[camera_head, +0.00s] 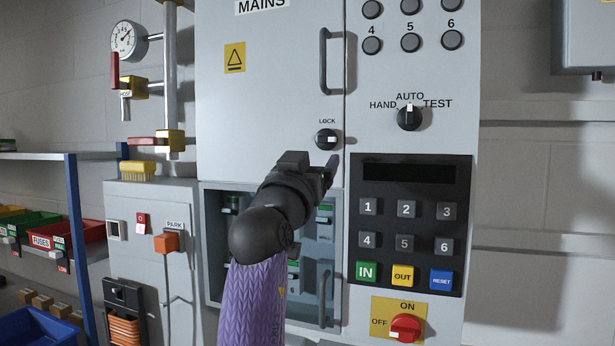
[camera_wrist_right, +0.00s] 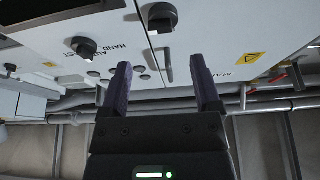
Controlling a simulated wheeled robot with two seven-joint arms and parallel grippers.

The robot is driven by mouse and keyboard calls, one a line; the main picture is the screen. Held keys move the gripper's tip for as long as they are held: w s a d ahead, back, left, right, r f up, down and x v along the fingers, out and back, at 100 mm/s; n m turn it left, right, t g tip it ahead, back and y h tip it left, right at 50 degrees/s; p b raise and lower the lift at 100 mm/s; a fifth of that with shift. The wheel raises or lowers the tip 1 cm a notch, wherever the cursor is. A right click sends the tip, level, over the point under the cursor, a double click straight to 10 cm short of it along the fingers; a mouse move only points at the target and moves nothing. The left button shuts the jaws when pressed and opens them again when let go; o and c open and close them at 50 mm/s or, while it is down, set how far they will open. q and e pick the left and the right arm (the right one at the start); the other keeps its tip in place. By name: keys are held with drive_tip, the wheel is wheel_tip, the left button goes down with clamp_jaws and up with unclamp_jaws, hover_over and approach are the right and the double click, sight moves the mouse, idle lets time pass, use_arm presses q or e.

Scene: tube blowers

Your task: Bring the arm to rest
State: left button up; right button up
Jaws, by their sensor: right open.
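My right arm (camera_head: 255,290), in a purple sleeve, reaches up in front of the grey cabinet (camera_head: 270,90) in the head view. My right gripper (camera_head: 330,168) is just below the LOCK knob (camera_head: 327,139), left of the black keypad panel. In the right wrist view the two purple fingers of my right gripper (camera_wrist_right: 160,88) stand apart with nothing between them. The lock knob (camera_wrist_right: 158,17) shows beyond the fingertips in that view. Whether the fingers touch the cabinet cannot be told. My left gripper does not show.
A selector knob (camera_head: 409,117), a keypad panel (camera_head: 408,170) and a red rotary switch (camera_head: 405,328) are on the right. The MAINS door has a vertical handle (camera_head: 324,62). Shelves with bins (camera_head: 80,230) stand left.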

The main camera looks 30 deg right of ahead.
drive_tip(key=shift+v, duration=1.2)
